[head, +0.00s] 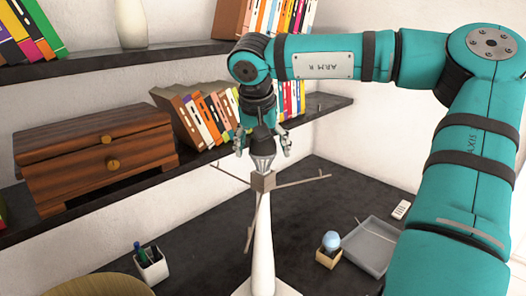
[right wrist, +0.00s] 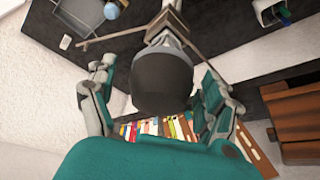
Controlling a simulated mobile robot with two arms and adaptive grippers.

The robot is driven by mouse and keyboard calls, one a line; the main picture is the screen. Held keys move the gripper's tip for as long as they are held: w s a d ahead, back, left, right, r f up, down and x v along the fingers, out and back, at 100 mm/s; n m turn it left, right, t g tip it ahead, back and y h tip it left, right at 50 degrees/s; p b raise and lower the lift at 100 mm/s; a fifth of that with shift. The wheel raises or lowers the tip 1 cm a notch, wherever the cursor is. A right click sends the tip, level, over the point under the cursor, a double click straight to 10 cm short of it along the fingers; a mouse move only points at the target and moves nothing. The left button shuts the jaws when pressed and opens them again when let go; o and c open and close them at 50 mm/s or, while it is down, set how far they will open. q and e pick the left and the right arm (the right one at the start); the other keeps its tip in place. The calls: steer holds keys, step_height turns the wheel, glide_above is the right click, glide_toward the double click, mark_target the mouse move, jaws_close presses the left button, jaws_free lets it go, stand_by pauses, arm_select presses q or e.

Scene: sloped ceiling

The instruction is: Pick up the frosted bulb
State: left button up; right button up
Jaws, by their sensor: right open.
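A pale blue, rounded frosted bulb (head: 332,240) sits in a small wooden holder (head: 328,258) on the dark desk. It also shows at the top of the right wrist view (right wrist: 111,11). My right gripper (head: 264,150) is open, well above and left of it in the head view. Its fingers stand on either side of a dark-domed, bulb-like piece with a grey ribbed lower part (head: 263,163). That piece sits on a wooden block with stick arms, on a white post (head: 262,235). I cannot tell whether the fingers touch it. My left gripper is not in view.
A grey tray (head: 370,246) lies right of the wooden holder, with a small white remote-like thing (head: 401,210) behind. A white pen cup (head: 151,265) stands at front left. Shelves hold a wooden drawer box (head: 90,165) and several books (head: 205,115) behind my right gripper.

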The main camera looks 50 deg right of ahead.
steer(key=shift+a+r, duration=0.1)
steer(key=shift+a, duration=0.05)
steer(key=shift+c, duration=1.1)
steer(key=c, duration=1)
